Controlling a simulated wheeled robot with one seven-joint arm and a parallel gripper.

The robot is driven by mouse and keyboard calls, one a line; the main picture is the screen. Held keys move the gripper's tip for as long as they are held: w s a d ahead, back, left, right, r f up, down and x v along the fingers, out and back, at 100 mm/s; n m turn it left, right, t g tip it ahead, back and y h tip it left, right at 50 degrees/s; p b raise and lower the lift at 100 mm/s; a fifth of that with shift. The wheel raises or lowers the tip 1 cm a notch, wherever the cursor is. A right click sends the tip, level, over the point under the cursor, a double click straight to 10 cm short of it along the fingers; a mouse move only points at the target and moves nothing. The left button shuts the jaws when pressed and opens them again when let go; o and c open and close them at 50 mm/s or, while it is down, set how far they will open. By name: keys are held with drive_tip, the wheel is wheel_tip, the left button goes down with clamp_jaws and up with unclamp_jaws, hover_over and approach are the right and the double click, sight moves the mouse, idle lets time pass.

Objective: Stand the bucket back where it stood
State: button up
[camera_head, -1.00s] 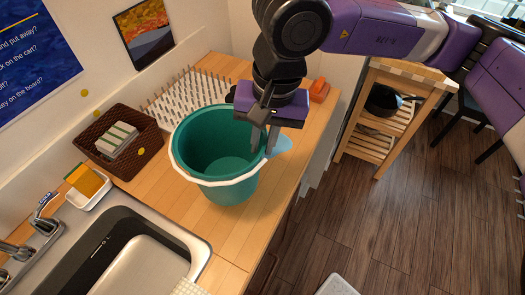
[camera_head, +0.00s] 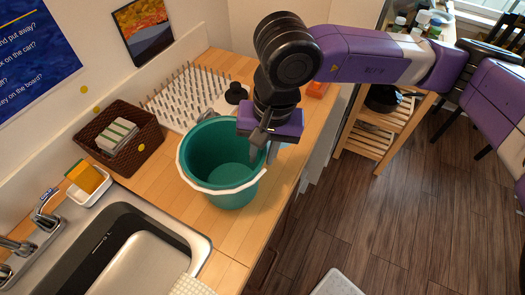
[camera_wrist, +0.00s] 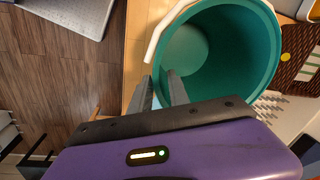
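The green bucket (camera_head: 232,190) with a white band around its rim is upright over the wooden counter, right of the sink. Its base looks on or very close to the counter; I cannot tell which. My gripper (camera_head: 265,153) points down at the bucket's right side and is shut on its rim. In the wrist view, my gripper's fingers (camera_wrist: 160,92) straddle the wall of the bucket (camera_wrist: 235,55), one inside and one outside. The inside of the bucket looks empty.
A white spiked drying rack (camera_head: 188,92) with a black object (camera_head: 236,92) stands behind the bucket. A brown basket (camera_head: 130,150) and a sponge dish (camera_head: 90,190) are to the left. The sink (camera_head: 110,250) is at front left; the counter edge lies just right.

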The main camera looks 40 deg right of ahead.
drive_tip(key=shift+o, duration=0.9)
drive_tip(key=shift+r, duration=0.1)
drive_tip(key=shift+r+p, duration=0.2)
drive_tip(key=shift+p, duration=0.25)
wheel_tip(320, 180, up, 12)
drive_tip(key=s+b, duration=0.1)
drive_tip(key=b, duration=0.1)
drive_tip(key=shift+s+d+f, duration=0.15)
drive_tip(key=shift+d, duration=0.2)
